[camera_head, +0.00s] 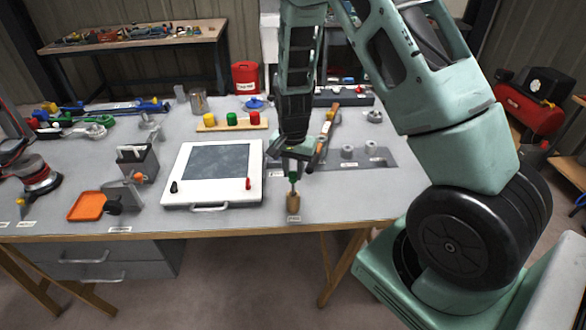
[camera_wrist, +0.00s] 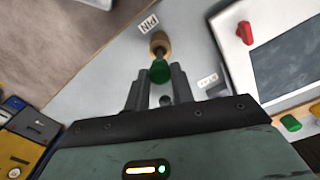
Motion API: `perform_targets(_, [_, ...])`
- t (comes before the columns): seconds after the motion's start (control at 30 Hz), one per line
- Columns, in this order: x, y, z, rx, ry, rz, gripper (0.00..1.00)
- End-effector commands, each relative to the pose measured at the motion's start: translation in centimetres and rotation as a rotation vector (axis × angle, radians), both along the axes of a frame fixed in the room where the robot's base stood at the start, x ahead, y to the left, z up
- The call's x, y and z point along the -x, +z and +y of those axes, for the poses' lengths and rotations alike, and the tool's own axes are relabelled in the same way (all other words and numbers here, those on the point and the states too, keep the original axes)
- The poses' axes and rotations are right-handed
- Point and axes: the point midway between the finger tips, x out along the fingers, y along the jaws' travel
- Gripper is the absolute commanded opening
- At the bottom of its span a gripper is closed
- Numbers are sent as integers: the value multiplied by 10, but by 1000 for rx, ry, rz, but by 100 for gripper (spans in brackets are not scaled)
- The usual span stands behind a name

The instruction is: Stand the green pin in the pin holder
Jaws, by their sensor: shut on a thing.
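The green pin (camera_head: 293,177) is upright below my gripper (camera_head: 293,167), near the table's front edge. In the wrist view the pin's green head (camera_wrist: 160,71) sits between the fingertips of my gripper (camera_wrist: 159,80), which is shut on it. The pin holder (camera_head: 293,201) is a small tan wooden block directly below the pin. It also shows in the wrist view (camera_wrist: 159,42), just beyond the green head. The pin's lower end lines up with the holder's top, but I cannot tell whether it is inside.
A white framed board (camera_head: 172,190) with a dark panel lies left of the holder, with small red and black pieces on it. A grey plate (camera_head: 375,163) with round metal parts lies to the right. The table's front edge is close below the holder.

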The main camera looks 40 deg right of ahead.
Motion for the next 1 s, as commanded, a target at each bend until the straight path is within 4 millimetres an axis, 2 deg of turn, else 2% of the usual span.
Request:
perform_targets(0.47, [0,-1,0,0,0,0,2])
perform_targets(1.0, [0,-13,0,0,0,0,2])
